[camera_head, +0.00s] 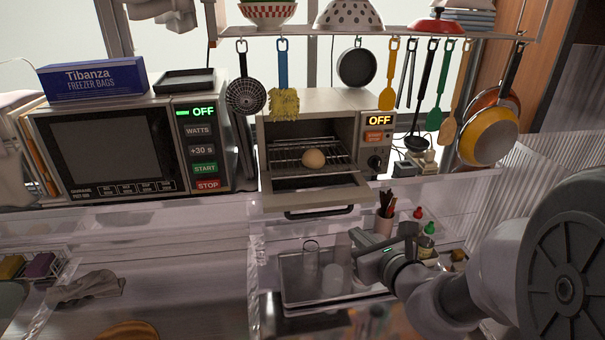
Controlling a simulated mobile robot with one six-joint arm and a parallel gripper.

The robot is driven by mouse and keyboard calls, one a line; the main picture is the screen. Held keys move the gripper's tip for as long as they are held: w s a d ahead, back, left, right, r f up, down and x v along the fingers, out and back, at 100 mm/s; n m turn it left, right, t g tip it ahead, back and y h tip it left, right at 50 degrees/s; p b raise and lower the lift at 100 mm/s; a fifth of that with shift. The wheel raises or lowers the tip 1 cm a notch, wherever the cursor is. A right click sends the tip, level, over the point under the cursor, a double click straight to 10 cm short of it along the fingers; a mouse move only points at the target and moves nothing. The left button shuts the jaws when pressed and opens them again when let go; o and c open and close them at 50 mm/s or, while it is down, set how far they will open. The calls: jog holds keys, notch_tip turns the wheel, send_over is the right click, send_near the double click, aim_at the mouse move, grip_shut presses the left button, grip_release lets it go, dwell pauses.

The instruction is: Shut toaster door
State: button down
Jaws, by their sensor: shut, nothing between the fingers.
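The toaster oven (372,104) stands on the raised counter ledge, and its display reads OFF. Its door (315,198) is folded down and open, with a dark handle (318,213) along its front edge. A wire rack (290,155) is inside the oven, with a round tan item (314,158) like an egg or bun on it. My gripper (356,246) is shut and empty, below and to the right of the door handle in the picture, apart from the door. It is seen from the side, so the fingertips are small.
A microwave (110,150) stands to the left of the toaster. Utensils and pans hang from a rail above it, including a yellow spatula (388,97). A metal tray (300,298) with clear glasses and a utensil cup (383,222) are below, near my gripper.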

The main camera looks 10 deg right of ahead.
jog(key=w+d+f+m+h+b, duration=0.1)
jog(key=w+d+f+m+h, duration=0.2)
jog(key=w+f, duration=0.5)
notch_tip(320, 180, up, 7)
jog(key=w+y, duration=0.1)
jog(key=shift+w+d+f, duration=0.2)
jog(key=shift+w+d, duration=0.05)
jog(key=shift+d, duration=0.15)
jog(key=shift+s, duration=0.1)
